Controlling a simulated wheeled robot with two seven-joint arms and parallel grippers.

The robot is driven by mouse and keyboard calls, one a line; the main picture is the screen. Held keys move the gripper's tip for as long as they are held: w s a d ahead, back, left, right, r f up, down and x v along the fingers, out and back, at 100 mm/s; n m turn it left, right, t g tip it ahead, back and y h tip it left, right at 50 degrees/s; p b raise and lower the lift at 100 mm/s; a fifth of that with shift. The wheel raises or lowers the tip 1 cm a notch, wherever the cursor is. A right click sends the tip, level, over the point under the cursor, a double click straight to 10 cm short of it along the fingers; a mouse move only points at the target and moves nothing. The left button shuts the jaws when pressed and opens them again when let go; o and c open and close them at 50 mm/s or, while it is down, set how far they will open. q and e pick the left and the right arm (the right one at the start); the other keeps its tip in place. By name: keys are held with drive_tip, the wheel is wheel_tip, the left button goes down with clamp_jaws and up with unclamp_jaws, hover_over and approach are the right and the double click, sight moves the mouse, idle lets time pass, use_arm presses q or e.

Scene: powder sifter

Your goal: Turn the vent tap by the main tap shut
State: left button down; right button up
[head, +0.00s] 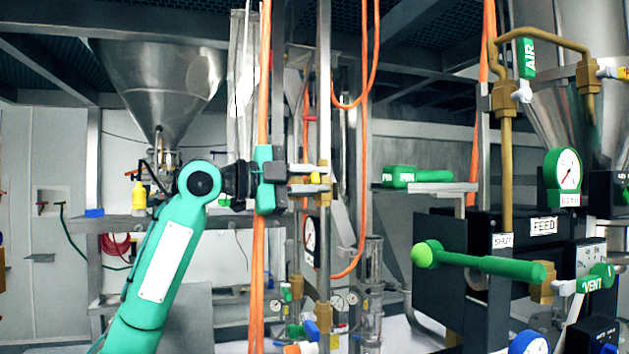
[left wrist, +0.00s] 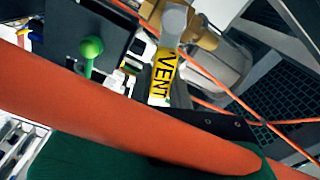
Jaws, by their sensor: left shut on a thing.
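My left gripper (head: 322,178) reaches in from the left to a vertical pipe (head: 323,110) in the middle of the head view. Its fingers are shut on a small yellow part (head: 315,178) at that pipe. In the left wrist view a tap handle with a yellow VENT label (left wrist: 165,72) lies just ahead of the fingers, which are mostly hidden there. The yellow part appears to be this vent tap handle. Its exact angle to the pipe is hard to tell. I cannot pick out a main tap for certain. My right gripper is not in view.
An orange hose (head: 264,90) hangs in front of my left wrist and crosses the left wrist view (left wrist: 110,120). A gauge (head: 310,233) sits below the gripper. Another, green VENT tap (head: 592,284) and a green lever (head: 480,262) stand at the right.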

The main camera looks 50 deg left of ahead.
use_arm(q)
drive_tip(key=f+m, duration=0.1)
drive_tip(key=f+m+b, duration=0.1)
drive_tip(key=m, duration=0.1)
drive_tip(key=shift+d, duration=0.2)
drive_tip(key=shift+s+f+m+b, duration=0.15)
drive_tip(key=shift+m+b, duration=0.15)
drive_tip(key=shift+m, duration=0.3)
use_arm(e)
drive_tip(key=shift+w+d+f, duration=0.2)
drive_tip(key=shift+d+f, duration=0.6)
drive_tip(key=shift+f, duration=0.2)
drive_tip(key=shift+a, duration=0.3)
use_arm(q)
drive_tip(key=c, duration=1.3)
unclamp_jaws()
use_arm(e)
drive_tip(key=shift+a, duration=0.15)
